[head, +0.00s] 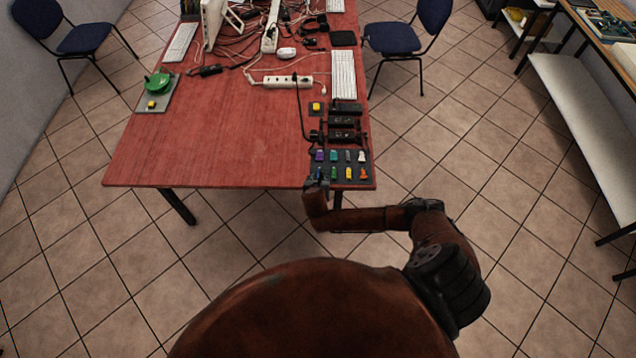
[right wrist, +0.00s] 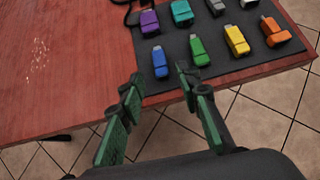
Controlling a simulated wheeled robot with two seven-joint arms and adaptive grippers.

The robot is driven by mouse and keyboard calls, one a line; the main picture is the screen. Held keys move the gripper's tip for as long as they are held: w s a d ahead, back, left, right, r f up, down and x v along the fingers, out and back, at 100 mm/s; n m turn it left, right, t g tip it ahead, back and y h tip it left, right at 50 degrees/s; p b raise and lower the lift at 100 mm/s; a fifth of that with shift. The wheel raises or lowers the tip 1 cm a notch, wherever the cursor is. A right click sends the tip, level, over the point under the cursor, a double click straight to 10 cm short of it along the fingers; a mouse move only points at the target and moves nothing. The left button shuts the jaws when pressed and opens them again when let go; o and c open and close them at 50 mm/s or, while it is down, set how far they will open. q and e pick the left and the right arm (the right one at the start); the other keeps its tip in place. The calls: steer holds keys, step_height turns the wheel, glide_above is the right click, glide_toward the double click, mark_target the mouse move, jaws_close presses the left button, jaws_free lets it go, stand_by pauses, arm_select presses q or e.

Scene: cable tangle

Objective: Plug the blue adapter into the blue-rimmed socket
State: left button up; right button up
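The blue adapter (right wrist: 160,62) lies on a dark mat (right wrist: 219,75) at the table's near right corner, at the left of the front row. It also shows, very small, in the head view (head: 320,171). My right gripper (right wrist: 157,83) is open and empty, its green-padded fingers pointing at the blue adapter from the near edge side, apart from it. In the head view the right gripper (head: 318,184) is at the table's front edge. I cannot make out a blue-rimmed socket in either view. My left gripper is not in view.
Purple (right wrist: 149,21), green (right wrist: 197,50), yellow (right wrist: 237,40) and orange (right wrist: 273,32) adapters lie close by on the mat. Black blocks (head: 344,122) stand behind it. A white power strip (head: 288,81), keyboard (head: 343,75) and tangled cables lie farther back. The table's left front is clear.

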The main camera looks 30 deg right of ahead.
mark_target(319, 174)
steer(key=b+x, duration=0.3)
steer(key=x, duration=0.1)
steer(key=shift+w+d+f, duration=0.15)
steer(key=shift+w+f, duration=0.05)
steer(key=shift+f, duration=0.15)
steer(key=shift+w+d+f+b, duration=0.25)
steer(key=shift+w+f+b, duration=0.1)
steer(key=shift+w, duration=0.05)
steer(key=shift+c, duration=0.2)
jaws_close()
step_height(319, 174, up, 7)
steer(key=p, duration=0.7)
steer(key=shift+r+p, duration=0.1)
steer(key=shift+p, duration=0.3)
steer(key=shift+c, duration=2.2)
jaws_free()
jaws_close()
